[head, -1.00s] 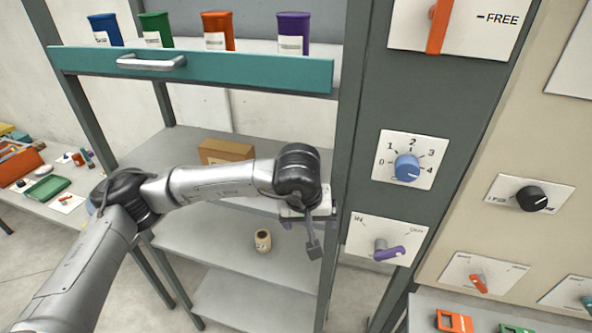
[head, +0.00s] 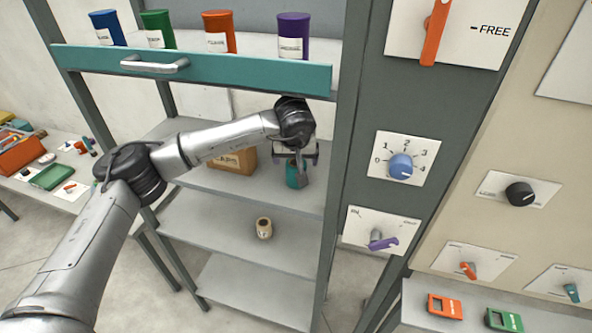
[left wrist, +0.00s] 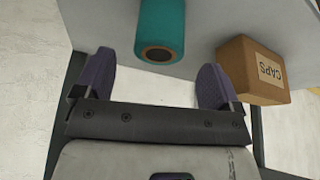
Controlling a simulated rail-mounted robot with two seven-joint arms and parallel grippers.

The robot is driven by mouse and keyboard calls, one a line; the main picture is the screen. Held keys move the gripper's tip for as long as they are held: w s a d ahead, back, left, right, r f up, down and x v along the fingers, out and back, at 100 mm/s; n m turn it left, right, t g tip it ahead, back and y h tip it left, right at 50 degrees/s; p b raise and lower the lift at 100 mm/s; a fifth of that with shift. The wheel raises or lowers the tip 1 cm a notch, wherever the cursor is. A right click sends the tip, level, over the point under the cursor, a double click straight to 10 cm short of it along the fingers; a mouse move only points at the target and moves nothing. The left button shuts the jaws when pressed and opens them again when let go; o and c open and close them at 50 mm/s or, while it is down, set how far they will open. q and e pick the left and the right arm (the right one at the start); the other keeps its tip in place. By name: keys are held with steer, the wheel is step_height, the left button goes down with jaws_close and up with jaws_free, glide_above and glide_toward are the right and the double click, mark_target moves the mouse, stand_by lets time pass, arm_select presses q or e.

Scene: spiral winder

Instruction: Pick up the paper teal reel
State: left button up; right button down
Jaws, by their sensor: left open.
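The teal reel (head: 293,174) stands on the upper shelf, right of the caps box. In the head view my left gripper hangs in front of it and hides part of it. In the left wrist view the teal reel (left wrist: 162,28) shows its end with a brown core and a dark hole. It lies ahead of my open left gripper (left wrist: 154,85), beyond the two purple-grey fingers and roughly between their lines. The fingers appear apart from the reel, and nothing is between them. My right gripper is in neither view.
A cardboard box marked CAPS (left wrist: 254,71) stands close beside the reel on the shelf (head: 262,196). A small cream roll (head: 264,228) is on the shelf below. A teal drawer front (head: 200,68) is above, and a dark post (head: 339,150) rises to the right.

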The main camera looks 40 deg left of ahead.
mark_target(296, 164)
arm_select(q)
steer(key=shift+p+x, duration=0.7)
steer(key=shift+x, duration=1.85)
steer(key=c, duration=1)
steer(key=shift+c, duration=0.2)
steer(key=shift+r, duration=0.15)
